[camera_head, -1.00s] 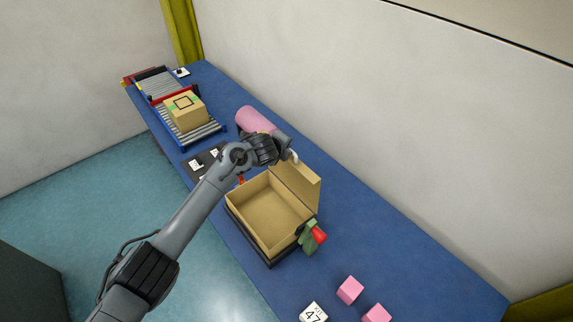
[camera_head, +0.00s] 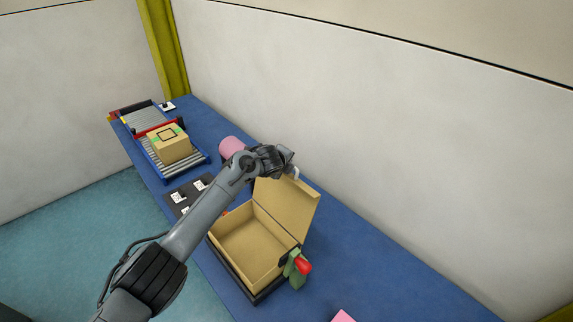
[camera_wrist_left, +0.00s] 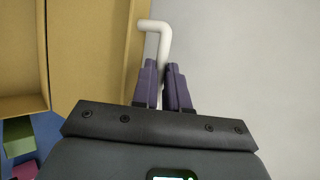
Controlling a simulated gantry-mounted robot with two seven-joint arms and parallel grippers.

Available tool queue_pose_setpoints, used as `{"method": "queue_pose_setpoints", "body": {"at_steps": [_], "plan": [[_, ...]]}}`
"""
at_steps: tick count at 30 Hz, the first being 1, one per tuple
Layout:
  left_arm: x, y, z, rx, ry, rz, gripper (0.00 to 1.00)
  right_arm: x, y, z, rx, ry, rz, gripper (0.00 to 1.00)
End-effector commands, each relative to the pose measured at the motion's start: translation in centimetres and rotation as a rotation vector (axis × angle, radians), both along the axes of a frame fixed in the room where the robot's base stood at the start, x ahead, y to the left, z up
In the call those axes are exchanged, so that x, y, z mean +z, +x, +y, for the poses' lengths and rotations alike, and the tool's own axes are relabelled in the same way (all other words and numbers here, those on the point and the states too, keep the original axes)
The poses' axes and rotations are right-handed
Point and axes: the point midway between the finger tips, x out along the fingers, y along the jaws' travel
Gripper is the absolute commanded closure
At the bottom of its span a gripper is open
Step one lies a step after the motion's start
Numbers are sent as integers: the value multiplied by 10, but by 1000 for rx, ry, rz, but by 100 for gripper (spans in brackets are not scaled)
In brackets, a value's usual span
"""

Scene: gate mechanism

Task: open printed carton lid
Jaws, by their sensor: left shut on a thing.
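The carton (camera_head: 250,245) stands open on the blue table, its inside bare. Its tan lid (camera_head: 285,205) stands up from the wall-side edge and leans back toward the wall. A white bent handle (camera_wrist_left: 163,42) is at the lid's free edge. My left gripper (camera_head: 291,170) is at the top of the lid. In the left wrist view its purple fingers (camera_wrist_left: 164,85) are shut on the lower end of the handle. That view also shows the lid (camera_wrist_left: 88,50) and part of the carton (camera_wrist_left: 22,62) on the left. My right gripper is not in view.
A green and red piece (camera_head: 299,267) sits at the carton's near right corner. A pink cylinder (camera_head: 231,147) lies behind my arm. A smaller closed box (camera_head: 169,143) rests on a roller conveyor (camera_head: 150,118). The wall (camera_head: 400,140) bounds the table behind the lid.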

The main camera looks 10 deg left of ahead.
Motion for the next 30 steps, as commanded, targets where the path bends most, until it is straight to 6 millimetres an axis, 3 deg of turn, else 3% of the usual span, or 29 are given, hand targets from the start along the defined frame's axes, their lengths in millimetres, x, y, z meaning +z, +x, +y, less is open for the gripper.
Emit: {"method": "queue_pose_setpoints", "body": {"at_steps": [2,3,7,20,30], "plan": [[5,2,-1,0,-3,-9,100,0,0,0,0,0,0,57],[6,2,-1,0,-3,-10,82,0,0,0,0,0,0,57],[4,1,-1,-1,-3,-8,62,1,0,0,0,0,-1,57],[3,-1,0,-2,-1,-2,61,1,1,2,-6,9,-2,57],[19,-21,2,-2,1,-4,61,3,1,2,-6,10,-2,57]]}}
